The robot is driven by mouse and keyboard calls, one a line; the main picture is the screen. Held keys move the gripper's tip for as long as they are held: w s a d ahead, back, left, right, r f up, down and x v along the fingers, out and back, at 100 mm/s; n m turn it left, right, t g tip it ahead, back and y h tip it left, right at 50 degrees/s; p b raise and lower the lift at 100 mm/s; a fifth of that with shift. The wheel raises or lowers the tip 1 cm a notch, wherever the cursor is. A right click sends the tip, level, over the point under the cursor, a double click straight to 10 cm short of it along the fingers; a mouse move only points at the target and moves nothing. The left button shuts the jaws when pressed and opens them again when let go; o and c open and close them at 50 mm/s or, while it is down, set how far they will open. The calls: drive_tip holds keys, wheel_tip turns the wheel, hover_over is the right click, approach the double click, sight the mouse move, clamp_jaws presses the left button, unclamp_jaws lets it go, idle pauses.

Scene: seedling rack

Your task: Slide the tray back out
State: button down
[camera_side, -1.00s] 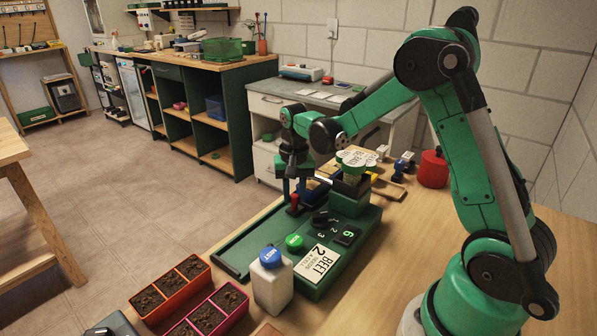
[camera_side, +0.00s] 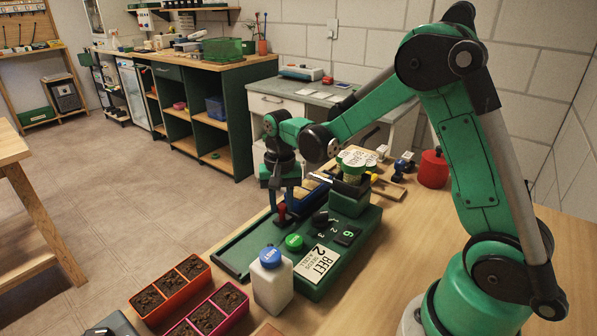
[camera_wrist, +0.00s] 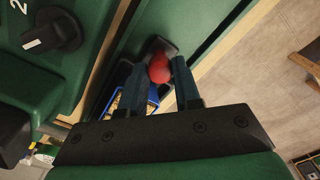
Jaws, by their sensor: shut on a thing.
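My gripper (camera_side: 284,203) is over the channel beside the green seeder (camera_side: 335,270). It is shut on a red knob (camera_wrist: 159,68), which shows between the two fingertips in the wrist view. The knob stands on a dark block in the channel. A blue tray (camera_wrist: 112,98) with yellowish-brown cells sits in the channel just behind the knob. My finger hides part of it in the wrist view. The channel (camera_side: 238,254) runs on empty toward the front left.
A white bottle with a blue cap (camera_side: 270,281) stands close to the seeder's front. Orange (camera_side: 171,289) and pink (camera_side: 212,312) planters stand at the front left. A dark dial (camera_wrist: 58,31) sits on the seeder top. A red canister (camera_side: 433,169) stands behind.

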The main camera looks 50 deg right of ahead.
drive_tip(key=a, duration=1.3)
drive_tip(key=shift+a, duration=0.25)
drive_tip(key=c, duration=0.9)
unclamp_jaws()
drive_tip(key=shift+r, duration=2.8)
